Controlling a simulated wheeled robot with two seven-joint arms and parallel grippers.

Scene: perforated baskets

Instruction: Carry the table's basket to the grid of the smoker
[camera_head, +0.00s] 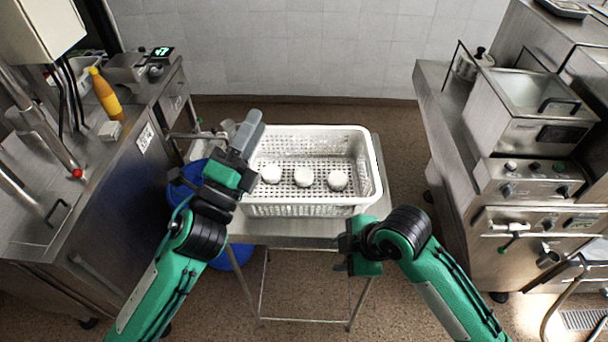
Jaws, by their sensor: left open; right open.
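A white perforated basket (356,150) stands upright on a small steel table (377,205) in the middle. Three round white items (304,177) lie on its floor. My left gripper (247,130) is over the basket's left side, open, with its grey fingers pointing away from me; it hides part of that side. I cannot tell whether it touches the basket. My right gripper (345,248) is open and empty, in front of the basket near the table's front right edge. I cannot make out the smoker's grid.
A steel counter (120,165) with a yellow bottle (105,95) stands at the left. Steel cooking appliances (525,180) line the right. A blue bin (188,182) is left of the table, partly hidden. Floor (405,120) is clear between table and right-hand units.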

